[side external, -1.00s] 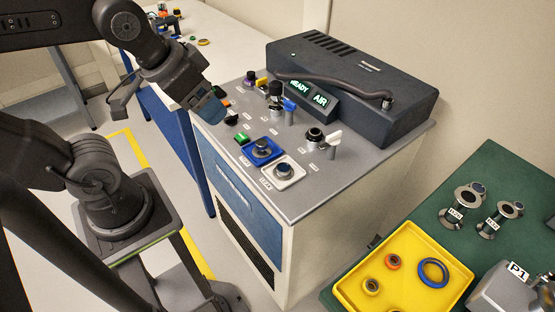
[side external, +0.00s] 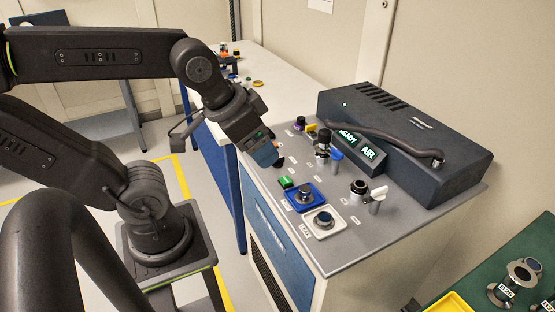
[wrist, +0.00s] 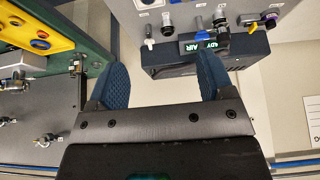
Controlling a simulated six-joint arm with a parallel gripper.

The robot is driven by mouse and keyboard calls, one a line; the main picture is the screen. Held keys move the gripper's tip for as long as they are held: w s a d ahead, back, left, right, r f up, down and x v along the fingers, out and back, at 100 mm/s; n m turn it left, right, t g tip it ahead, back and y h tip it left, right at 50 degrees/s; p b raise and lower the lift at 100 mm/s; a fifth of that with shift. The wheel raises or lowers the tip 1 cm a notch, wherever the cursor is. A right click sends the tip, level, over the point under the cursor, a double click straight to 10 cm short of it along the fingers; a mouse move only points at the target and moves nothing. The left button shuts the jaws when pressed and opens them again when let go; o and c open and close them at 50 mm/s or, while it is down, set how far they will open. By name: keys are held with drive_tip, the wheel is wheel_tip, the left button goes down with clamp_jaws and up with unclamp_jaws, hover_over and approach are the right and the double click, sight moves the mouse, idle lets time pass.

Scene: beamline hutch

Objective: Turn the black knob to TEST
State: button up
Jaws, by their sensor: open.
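The sloped grey panel (side external: 385,221) carries several black-topped controls. A round black knob (side external: 358,187) sits near its right side beside a white lever (side external: 378,193). A taller black-topped control (side external: 323,136) stands farther back beside a blue lever (side external: 336,156). A low dark knob (side external: 279,162) is partly hidden next to my gripper (side external: 264,154). The small labels, including any TEST mark, are too small to read. My gripper hangs over the panel's left edge, its blue fingers apart in the wrist view (wrist: 162,82), with nothing between them.
A dark box (side external: 425,150) with a hose and lit READY and AIR signs stands behind the controls. A green button (side external: 286,182), a blue-framed button (side external: 305,196) and a white-framed button (side external: 324,220) line the front. A green table (side external: 535,240) stands at right.

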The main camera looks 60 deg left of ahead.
drive_tip(key=w+a+f+n+g, duration=0.2)
drive_tip(key=w+a+n+g, duration=0.1)
drive_tip(key=w+a+n, duration=0.65)
drive_tip(key=w+a+f+n+g, duration=0.1)
drive_tip(key=w+a+f+n, duration=0.25)
drive_tip(key=a, duration=0.25)
drive_tip(key=w+a+f+n+g, duration=0.2)
drive_tip(key=a+f+n, duration=0.2)
drive_tip(key=a+n, duration=0.15)
drive_tip(key=shift+m, duration=0.35)
drive_tip(key=f, duration=1.3)
drive_tip(key=shift+a+f, duration=0.3)
drive_tip(key=c, duration=0.9)
